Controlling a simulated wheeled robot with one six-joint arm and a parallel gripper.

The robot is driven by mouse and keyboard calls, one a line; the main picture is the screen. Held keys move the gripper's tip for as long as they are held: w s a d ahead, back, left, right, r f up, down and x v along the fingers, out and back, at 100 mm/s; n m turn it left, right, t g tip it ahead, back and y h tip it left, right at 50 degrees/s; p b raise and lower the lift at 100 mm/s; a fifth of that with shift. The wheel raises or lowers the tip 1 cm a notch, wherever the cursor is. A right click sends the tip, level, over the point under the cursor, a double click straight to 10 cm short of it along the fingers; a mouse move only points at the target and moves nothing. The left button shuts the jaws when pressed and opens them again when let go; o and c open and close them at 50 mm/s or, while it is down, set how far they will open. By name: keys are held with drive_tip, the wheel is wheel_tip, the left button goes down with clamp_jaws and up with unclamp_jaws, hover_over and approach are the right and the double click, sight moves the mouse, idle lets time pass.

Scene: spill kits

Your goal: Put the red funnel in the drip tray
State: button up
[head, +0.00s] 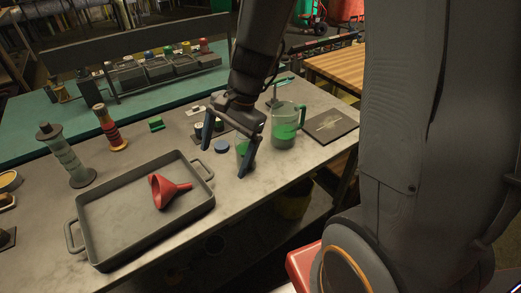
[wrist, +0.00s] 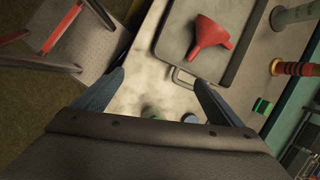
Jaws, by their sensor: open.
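The red funnel (head: 165,190) lies on its side inside the grey drip tray (head: 103,249), toward the tray's right half, with its spout pointing right in the head view. In the wrist view the funnel (wrist: 209,36) lies in the tray (wrist: 256,28) near the top. My gripper (head: 227,160) is open and empty. It is above the bench to the right of the tray, apart from the funnel.
A jug with green liquid (head: 286,126) stands right of my gripper, with a dark flat slab (head: 329,125) beyond. A blue cap (head: 221,147) and a small green cup (head: 243,147) are close to the fingers.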

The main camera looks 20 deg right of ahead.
drive_tip(key=s+d+r+n+t+h, duration=0.1)
drive_tip(key=s+d+r+n+h, duration=0.1)
drive_tip(key=s+d+n, duration=0.3)
drive_tip(key=d+n+h, duration=0.1)
drive_tip(key=d+n, duration=0.3)
drive_tip(key=n, duration=0.2)
drive_tip(key=shift+s+h, duration=0.15)
drive_tip(key=shift+h, duration=0.25)
drive_tip(key=shift+f, duration=0.1)
drive_tip(key=shift+f+b, duration=0.95)
drive_tip(key=shift+f, duration=0.1)
